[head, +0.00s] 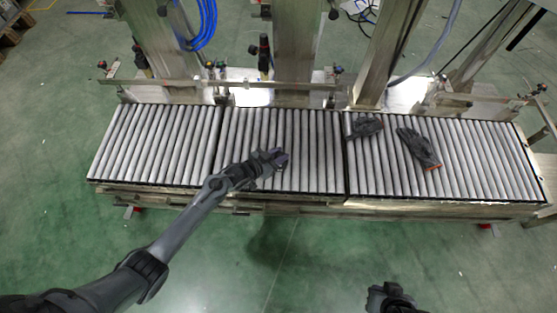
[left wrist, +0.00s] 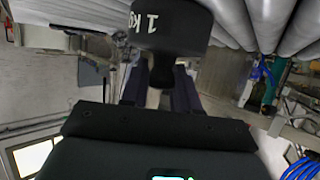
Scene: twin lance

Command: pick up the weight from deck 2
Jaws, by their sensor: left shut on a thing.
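The weight (left wrist: 170,30) is black and marked "1 kg" in the left wrist view. My left gripper (left wrist: 160,88) is shut on its narrower neck, with one finger on each side. In the head view my left gripper (head: 277,159) is over the middle roller deck (head: 310,165), and the weight is hard to make out at its fingertips. I cannot tell whether the weight touches the rollers. My right gripper (head: 390,297) is at the bottom edge, away from the decks, and its jaws are unclear.
A left roller deck (head: 150,145) is bare. Dark gloves (head: 418,148) lie on the right roller deck (head: 480,160). Metal posts (head: 293,50) and a rail stand behind the decks. Blue hose (head: 208,25) hangs at the back. Green floor (head: 330,260) in front is clear.

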